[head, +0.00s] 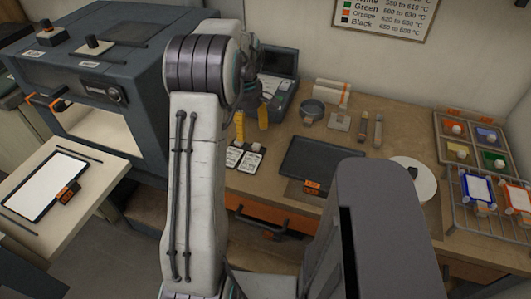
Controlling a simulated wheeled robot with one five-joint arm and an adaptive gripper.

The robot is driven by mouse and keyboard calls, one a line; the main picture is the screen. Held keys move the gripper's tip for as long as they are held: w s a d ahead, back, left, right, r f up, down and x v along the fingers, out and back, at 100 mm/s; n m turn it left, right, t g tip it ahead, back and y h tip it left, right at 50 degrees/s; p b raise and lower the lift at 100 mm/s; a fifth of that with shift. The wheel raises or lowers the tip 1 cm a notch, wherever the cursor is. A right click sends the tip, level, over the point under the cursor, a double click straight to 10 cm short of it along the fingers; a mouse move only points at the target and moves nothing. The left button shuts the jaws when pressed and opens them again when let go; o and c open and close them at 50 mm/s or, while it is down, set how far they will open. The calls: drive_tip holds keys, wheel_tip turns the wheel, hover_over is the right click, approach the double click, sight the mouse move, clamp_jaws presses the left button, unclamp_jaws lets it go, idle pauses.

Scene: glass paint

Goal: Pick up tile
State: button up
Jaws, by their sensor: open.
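Several tile-like pieces are in view, and I cannot tell which one the task means. A blue-edged white tile (479,190) and an orange-edged white tile (518,197) lie on a wire rack (463,222) at the right. A white panel with a dark edge (53,183) lies on a pale surface in front of the kiln at the left. My gripper (251,122) shows partly behind my arm, above the back of the bench. Its two yellow fingers look apart, with nothing seen between them. It is far from the rack and from the white panel.
The kiln (120,75) stands at the left. My arm hides part of the bench.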

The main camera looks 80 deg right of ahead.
sight(257, 144)
drive_tip(key=shift+s+d+f, duration=0.2)
drive_tip(key=shift+s+f, duration=0.1)
drive_tip(key=shift+s, duration=0.45)
drive_tip(key=shift+s+d+f, duration=0.1)
drive_tip(key=shift+s+f, duration=0.15)
drive_tip(key=shift+f, duration=0.05)
drive_tip(key=shift+s+d+f+p, duration=0.1)
drive_tip(key=shift+f+p, duration=0.15)
drive_tip(key=shift+f, duration=1.4)
drive_tip(key=shift+s+d+f+p, duration=0.1)
drive_tip(key=shift+f+p, duration=0.15)
drive_tip(key=shift+f, duration=1.4)
drive_tip(key=shift+c, duration=0.3)
clamp_jaws()
